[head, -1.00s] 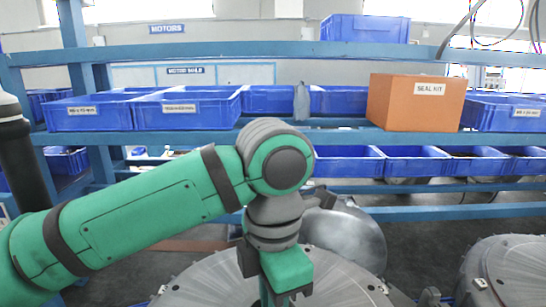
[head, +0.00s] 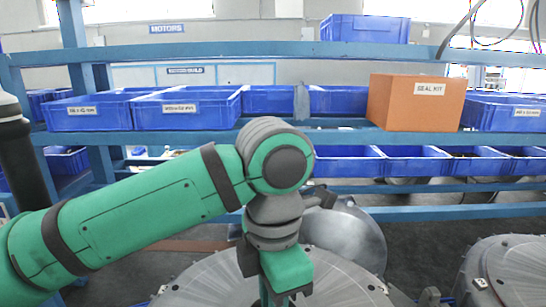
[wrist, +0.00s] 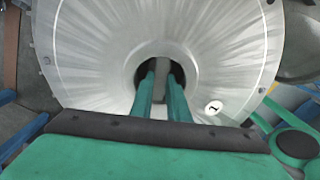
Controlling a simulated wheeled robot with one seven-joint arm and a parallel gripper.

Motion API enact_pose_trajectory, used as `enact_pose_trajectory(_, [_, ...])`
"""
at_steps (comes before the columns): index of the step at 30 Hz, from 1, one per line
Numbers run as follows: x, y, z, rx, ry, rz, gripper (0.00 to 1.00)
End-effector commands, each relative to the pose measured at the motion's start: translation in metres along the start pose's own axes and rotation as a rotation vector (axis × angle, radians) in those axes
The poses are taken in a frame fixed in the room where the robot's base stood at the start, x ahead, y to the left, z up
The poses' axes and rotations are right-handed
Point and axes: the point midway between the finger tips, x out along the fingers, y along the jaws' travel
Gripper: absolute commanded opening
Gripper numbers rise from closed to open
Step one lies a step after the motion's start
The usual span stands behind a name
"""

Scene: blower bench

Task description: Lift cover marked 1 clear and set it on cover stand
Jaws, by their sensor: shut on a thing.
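The cover marked 1 (wrist: 215,60) is a large round grey metal disc with a dark central opening. A white tag with a 1 (wrist: 213,107) sits right of the opening. The cover (head: 340,284) shows below my arm in the head view, partly hidden by it. My gripper (wrist: 161,77) has both green fingers reaching into the central opening, shut on a narrow grey part of the cover there. The head view hides the fingertips. I cannot tell whether the cover is raised. I cannot identify the cover stand for certain.
Another round metal disc (head: 352,240) stands behind the cover. A second large round cover (head: 515,270) is at the right edge. A blue rack with blue bins (head: 188,109) and an orange seal kit box (head: 417,103) spans the back. Dark floor shows between the two large covers.

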Motion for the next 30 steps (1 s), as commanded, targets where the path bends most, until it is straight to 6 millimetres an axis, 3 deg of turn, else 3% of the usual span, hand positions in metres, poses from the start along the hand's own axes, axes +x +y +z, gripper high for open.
enact_pose_trajectory(30, [-0.0077,0.0001,0.0002,0.000,-0.001,0.001,0.00])
